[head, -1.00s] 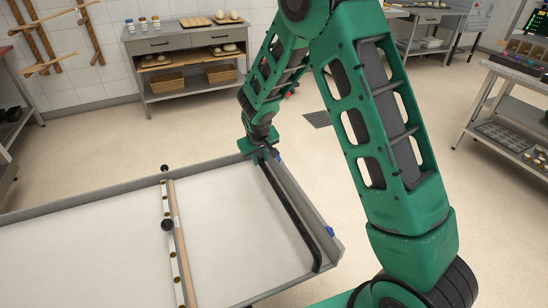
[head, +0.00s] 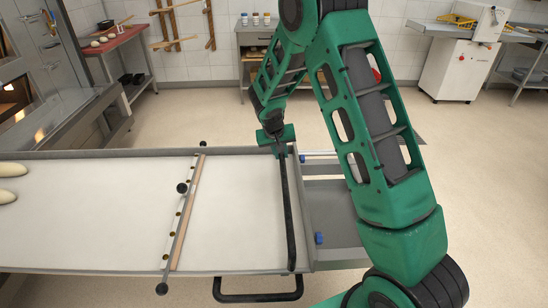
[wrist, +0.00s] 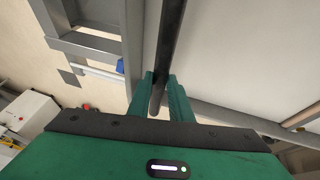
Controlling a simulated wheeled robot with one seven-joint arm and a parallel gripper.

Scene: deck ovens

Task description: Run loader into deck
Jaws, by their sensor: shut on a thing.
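The loader is a long white belt bed (head: 90,230) in a grey frame, running across the lower head view. A black handle bar (head: 291,235) crosses its right end. My gripper (head: 279,148) is at the far end of this bar. In the wrist view my gripper (wrist: 158,85) is shut on the black bar (wrist: 170,35), which runs between the fingers. Pale dough loaves (head: 8,182) lie on the belt at the left edge. The deck oven (head: 25,80) stands at upper left, with a glowing opening. The loader's left end is out of view.
A grey stand with blue catches (head: 319,238) extends right of the bed. A wood-and-metal crossbar (head: 187,210) with black knobs spans the belt. A red-topped table (head: 108,42) stands beyond the oven. A white machine (head: 462,65) is at back right. The floor behind the loader is clear.

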